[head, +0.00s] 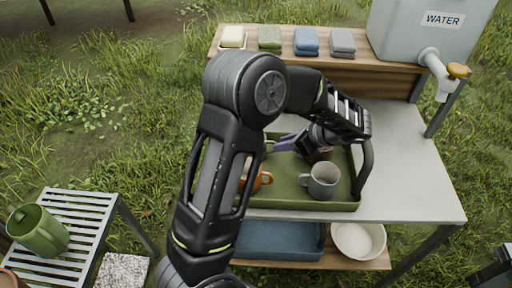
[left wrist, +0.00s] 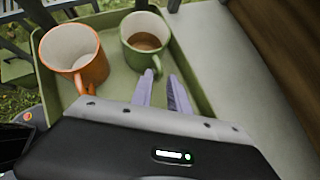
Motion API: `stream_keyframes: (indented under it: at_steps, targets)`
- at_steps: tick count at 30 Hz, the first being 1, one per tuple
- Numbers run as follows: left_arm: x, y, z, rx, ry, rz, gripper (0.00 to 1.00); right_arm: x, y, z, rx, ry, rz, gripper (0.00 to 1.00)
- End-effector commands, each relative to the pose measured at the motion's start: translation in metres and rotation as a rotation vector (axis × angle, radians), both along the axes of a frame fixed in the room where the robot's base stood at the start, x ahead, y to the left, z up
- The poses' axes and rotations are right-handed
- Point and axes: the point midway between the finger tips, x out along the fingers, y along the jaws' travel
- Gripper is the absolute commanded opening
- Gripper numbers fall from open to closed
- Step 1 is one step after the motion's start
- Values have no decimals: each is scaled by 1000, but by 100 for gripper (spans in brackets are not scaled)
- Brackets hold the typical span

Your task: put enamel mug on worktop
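A grey mug (head: 322,180) stands upright at the front right of the green tray (head: 290,202) on the worktop (head: 420,180). An orange mug (left wrist: 72,52) and a green mug (left wrist: 145,38) with brown contents stand in the tray in the left wrist view. The orange mug (head: 262,181) is partly hidden by my arm in the head view. Which mug is the enamel one is not clear. My left gripper (left wrist: 162,82) is open, its purple fingertips a little apart at the green mug's handle. A dark part at the head view's lower right edge may be my right gripper.
A water tank (head: 425,28) with a tap stands at the back right. Folded cloths (head: 307,40) lie on the back shelf. A blue tray (head: 275,240) and white bowl (head: 358,240) sit below. A green pitcher (head: 38,232) stands on a slatted table. The worktop's right side is clear.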

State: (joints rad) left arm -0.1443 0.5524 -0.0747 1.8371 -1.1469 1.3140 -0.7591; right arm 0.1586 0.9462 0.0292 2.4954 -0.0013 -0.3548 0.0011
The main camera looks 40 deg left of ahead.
Motion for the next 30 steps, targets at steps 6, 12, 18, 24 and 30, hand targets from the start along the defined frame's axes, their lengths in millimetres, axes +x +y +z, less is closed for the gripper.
stream_keyframes:
  at_steps: [6, 12, 18, 24, 30]
  targets:
    - [-2, 19, -18, 1, 1, 0, 21, 0, 0, 6, 0, 1, 0, 36]
    - [-2, 20, -20, 0, 0, 0, 21, 0, 0, 5, 0, 1, 0, 36]
    - [-2, 20, -20, 0, 0, 0, 21, 0, 0, 5, 0, 1, 0, 36]
    - [-2, 20, -20, 0, 0, 0, 21, 0, 0, 5, 0, 1, 0, 36]
    - [-2, 20, -20, 0, 0, 0, 6, 0, 0, 5, 0, 1, 0, 36]
